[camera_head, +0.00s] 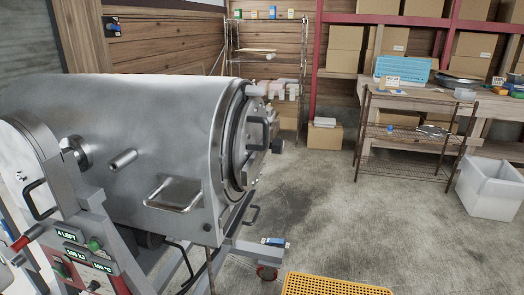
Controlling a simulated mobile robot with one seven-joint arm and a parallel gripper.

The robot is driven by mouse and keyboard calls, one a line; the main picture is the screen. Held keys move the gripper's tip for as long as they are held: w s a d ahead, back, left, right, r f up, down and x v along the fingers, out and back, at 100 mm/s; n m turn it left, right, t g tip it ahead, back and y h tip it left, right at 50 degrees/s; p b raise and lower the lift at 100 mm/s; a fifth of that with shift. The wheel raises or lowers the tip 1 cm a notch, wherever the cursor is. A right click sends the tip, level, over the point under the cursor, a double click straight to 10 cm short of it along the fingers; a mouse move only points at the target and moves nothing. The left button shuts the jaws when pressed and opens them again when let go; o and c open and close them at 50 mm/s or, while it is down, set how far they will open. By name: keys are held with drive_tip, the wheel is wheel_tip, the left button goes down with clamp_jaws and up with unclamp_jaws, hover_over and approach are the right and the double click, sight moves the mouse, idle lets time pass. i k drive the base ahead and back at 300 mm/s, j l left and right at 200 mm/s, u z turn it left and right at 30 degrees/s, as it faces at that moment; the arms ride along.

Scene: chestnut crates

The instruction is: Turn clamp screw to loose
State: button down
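A large steel drum machine (150,130) lies on its side across the left half of the view. Its round door end (240,140) faces right and is seen nearly edge-on, with a dark handle (268,133) on it. A dark knob-like part (277,146) and a pale stub (255,90) stick out at the door's edge. I cannot tell which part is the clamp screw, or whether it is tight or loose. The front face of the door is mostly hidden by this angle. My gripper is not in view.
A control panel (88,262) with lit displays stands at lower left. The drum's frame has a red caster (267,272). A yellow grid mat (330,285) lies in front. A white bin (490,187) and a wire-shelved bench (415,130) stand right. The concrete floor between is clear.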

sight(277, 146)
drive_tip(key=i+l, duration=0.15)
drive_tip(key=l, duration=0.2)
drive_tip(key=i+l, duration=0.15)
drive_tip(key=l, duration=0.2)
drive_tip(key=i+l+u, duration=0.1)
drive_tip(key=l, duration=0.25)
drive_tip(key=i+l, duration=0.15)
drive_tip(key=l, duration=0.25)
drive_tip(key=i+l, duration=0.1)
drive_tip(key=l, duration=0.25)
drive_tip(key=u, duration=0.05)
